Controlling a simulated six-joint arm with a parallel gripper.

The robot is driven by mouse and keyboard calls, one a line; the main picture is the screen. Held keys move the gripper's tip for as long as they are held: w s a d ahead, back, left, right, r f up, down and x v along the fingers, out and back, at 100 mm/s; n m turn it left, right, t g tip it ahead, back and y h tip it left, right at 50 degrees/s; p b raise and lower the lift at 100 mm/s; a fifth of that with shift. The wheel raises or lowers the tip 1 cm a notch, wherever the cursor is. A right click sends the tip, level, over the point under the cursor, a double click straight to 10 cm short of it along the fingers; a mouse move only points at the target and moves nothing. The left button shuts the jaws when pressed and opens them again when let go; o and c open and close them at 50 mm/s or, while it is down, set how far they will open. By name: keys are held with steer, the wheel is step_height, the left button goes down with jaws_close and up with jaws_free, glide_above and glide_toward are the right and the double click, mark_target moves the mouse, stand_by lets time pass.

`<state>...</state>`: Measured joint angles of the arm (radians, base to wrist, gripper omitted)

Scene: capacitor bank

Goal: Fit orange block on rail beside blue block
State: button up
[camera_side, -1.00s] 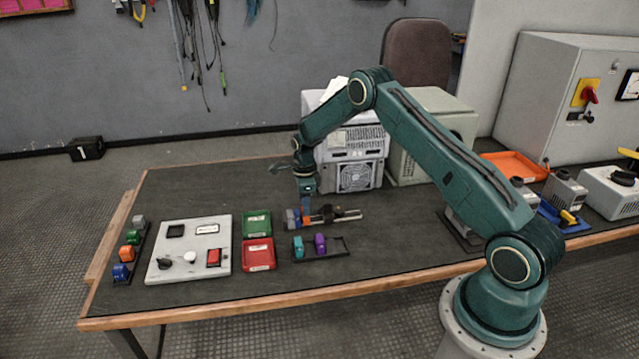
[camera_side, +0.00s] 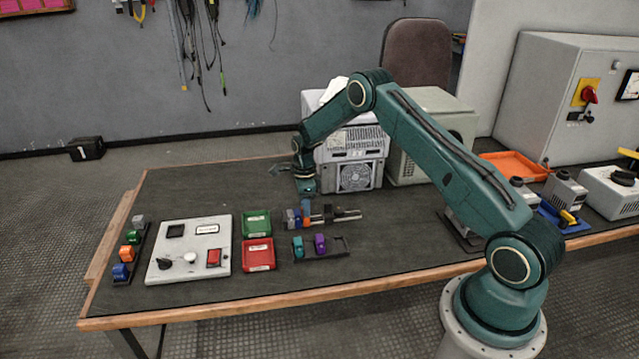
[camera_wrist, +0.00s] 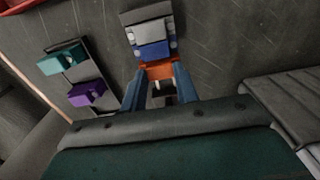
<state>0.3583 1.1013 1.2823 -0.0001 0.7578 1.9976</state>
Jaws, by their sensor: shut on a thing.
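The orange block (camera_wrist: 158,70) is between the two blue fingers of my gripper (camera_wrist: 160,88) in the wrist view; the gripper is shut on it. The blue block (camera_wrist: 153,50) is right beside the orange block, with a grey block (camera_wrist: 150,32) on its far side. In the side view my gripper (camera_side: 306,206) points down at the rail (camera_side: 346,215), just right of the blue block (camera_side: 298,219). The orange block is mostly hidden by the fingers there. I cannot tell if it is fully seated on the rail.
A holder with a teal block (camera_side: 297,246) and a purple block (camera_side: 319,243) lies in front of the rail. Green (camera_side: 256,223) and red (camera_side: 258,254) trays and a white panel (camera_side: 160,265) are to the left. A grey fan unit (camera_side: 352,178) stands behind.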

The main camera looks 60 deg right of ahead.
steer(key=shift+f, duration=0.2)
stand_by(0.6)
steer(key=o, duration=1)
steer(key=shift+r, duration=0.1)
steer(key=shift+r, duration=3.9)
